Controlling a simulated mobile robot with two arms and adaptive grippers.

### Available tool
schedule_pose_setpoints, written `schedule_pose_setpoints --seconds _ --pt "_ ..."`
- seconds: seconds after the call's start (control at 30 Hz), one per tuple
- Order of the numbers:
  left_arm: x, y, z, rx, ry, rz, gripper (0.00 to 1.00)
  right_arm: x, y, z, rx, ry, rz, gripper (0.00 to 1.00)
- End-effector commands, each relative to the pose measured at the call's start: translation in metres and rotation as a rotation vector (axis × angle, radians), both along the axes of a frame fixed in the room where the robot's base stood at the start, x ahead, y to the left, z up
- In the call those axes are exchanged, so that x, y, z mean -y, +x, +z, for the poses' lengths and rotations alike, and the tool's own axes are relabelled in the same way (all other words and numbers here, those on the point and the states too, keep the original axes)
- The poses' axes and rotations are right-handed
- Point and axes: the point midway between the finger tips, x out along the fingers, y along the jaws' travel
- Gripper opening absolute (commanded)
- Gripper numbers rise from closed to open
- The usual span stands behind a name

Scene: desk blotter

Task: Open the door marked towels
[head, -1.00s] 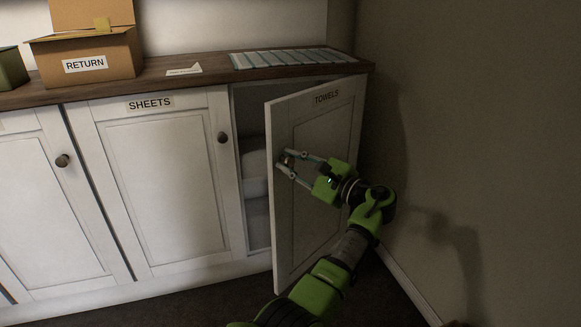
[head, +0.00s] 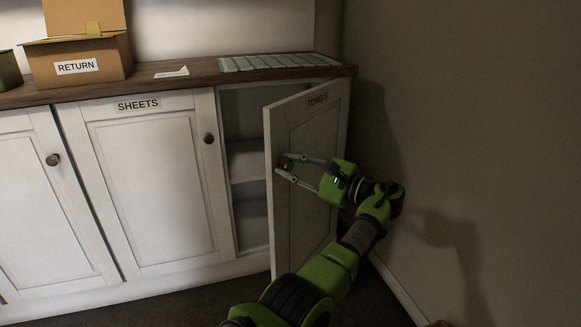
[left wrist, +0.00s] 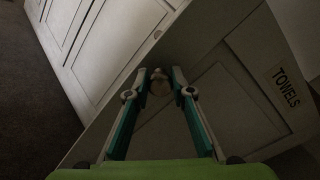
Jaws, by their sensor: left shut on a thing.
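The white door marked TOWELS (head: 310,205) is swung partly open, hinged on its right side, in the head view. Its label also shows in the left wrist view (left wrist: 287,87). My left gripper (head: 283,167) is shut on the door's round knob (left wrist: 160,83), near the door's free left edge. In the left wrist view the two fingertips are on either side of the knob. Inside the cabinet (head: 245,150), pale shelves show to the left of the door; the rest is hidden behind it. My right gripper is not in view.
The closed SHEETS door (head: 150,190) with its knob (head: 208,138) is left of the opening. A wall (head: 460,120) stands close on the right, beyond the hinge side. A RETURN box (head: 80,60) and a striped mat (head: 280,62) are on the wooden counter. Dark floor lies below.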

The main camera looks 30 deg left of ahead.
Motion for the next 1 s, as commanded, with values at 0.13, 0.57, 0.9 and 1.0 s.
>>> schedule_pose_setpoints --seconds 0.13,0.57,0.9,1.0 --pt "-0.001 0.000 -0.001 -0.001 -0.001 0.001 0.40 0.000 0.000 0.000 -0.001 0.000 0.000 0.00" --pt "0.013 -0.001 -0.001 -0.001 -0.001 -0.002 0.40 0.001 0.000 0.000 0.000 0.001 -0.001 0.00" --pt "0.065 -0.008 -0.001 -0.001 -0.002 -0.001 0.40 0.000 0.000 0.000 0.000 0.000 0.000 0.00" --pt "0.072 -0.009 -0.001 -0.001 -0.001 0.000 0.40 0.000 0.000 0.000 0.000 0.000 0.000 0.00"
